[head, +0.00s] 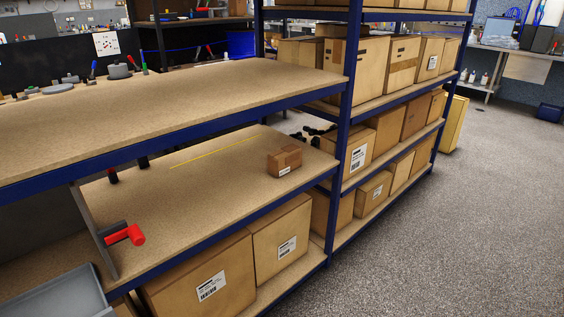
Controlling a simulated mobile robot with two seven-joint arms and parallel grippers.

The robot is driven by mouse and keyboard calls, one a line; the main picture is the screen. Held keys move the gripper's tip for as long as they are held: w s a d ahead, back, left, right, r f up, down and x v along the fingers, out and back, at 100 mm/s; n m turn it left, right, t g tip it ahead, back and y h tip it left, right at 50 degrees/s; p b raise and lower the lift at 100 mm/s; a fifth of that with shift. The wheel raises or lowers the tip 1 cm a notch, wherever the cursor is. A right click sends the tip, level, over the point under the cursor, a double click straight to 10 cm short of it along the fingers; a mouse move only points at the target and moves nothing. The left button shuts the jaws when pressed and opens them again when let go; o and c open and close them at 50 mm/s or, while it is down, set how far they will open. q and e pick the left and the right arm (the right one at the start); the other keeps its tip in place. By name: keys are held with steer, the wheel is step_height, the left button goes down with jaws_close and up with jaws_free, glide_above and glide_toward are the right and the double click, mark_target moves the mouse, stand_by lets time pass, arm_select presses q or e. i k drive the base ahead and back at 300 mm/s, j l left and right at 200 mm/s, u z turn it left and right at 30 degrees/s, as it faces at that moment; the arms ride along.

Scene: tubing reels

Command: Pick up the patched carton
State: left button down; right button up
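A small brown carton (284,161) stands alone on the middle wooden shelf (210,180) of the near rack, toward its right end. It has a darker brown strip or patch over it and a small white label low on its front. It looks like the patched carton, though the patch is too small to make out clearly. Neither of my grippers is in view.
The upper shelf board (170,105) overhangs the back of the middle shelf. A blue rack post (345,120) stands right of the carton. Large labelled boxes (280,240) fill the shelf below. A red-handled tool (125,236) is at left. Grey floor (460,230) is clear at right.

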mark_target(281, 162)
steer(key=i+l+u, duration=0.15)
steer(key=i+l, duration=0.4)
steer(key=i+l+u, duration=0.15)
steer(key=i+l, duration=0.4)
steer(key=i+l+u, duration=0.15)
steer(key=i+l, duration=0.4)
steer(key=l, duration=0.15)
